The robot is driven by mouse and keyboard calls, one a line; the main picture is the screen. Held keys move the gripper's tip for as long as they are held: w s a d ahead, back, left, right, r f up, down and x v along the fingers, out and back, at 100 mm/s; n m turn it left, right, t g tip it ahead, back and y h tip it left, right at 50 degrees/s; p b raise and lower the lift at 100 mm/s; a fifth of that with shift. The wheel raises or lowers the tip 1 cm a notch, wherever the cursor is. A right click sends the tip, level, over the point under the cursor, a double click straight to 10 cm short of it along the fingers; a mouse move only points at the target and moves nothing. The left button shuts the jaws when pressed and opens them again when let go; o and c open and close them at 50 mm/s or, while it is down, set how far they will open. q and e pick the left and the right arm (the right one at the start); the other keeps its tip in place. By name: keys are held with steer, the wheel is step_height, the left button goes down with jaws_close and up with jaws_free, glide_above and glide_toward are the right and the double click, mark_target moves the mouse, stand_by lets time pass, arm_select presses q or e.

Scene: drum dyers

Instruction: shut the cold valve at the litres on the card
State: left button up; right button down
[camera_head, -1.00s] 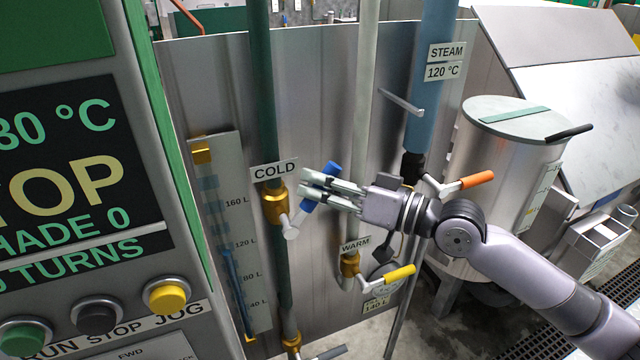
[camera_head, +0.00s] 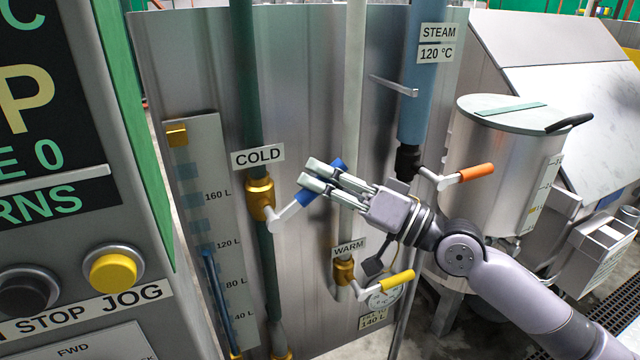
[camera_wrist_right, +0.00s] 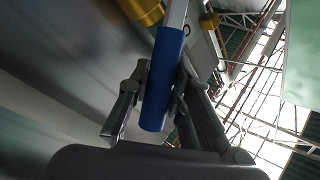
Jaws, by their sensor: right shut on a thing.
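The cold valve (camera_head: 260,198) is a brass body on the dark green pipe under the COLD sign (camera_head: 258,156). Its lever slants up to the right and ends in a blue handle (camera_head: 306,197). My right gripper (camera_head: 310,175) is shut on this handle; its fingers hide part of it. In the right wrist view the blue handle (camera_wrist_right: 163,80) lies between the fingers (camera_wrist_right: 155,95). The level gauge (camera_head: 209,150) left of the pipe has a blue column (camera_head: 211,275) topping out near the 120 L mark. A card (camera_head: 375,322) low on the drum reads 140 L. My left gripper is out of view.
The warm valve's yellow handle (camera_head: 398,281) is below my right gripper, and the steam valve's orange handle (camera_head: 476,172) is to its right. A control panel (camera_head: 75,230) stands at the left. A lidded steel tank (camera_head: 500,160) stands behind my right arm.

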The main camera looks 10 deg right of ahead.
steer(key=c, duration=1.4)
jaws_free()
steer(key=shift+c, duration=0.2)
steer(key=v, duration=1.2)
steer(key=shift+f, duration=0.1)
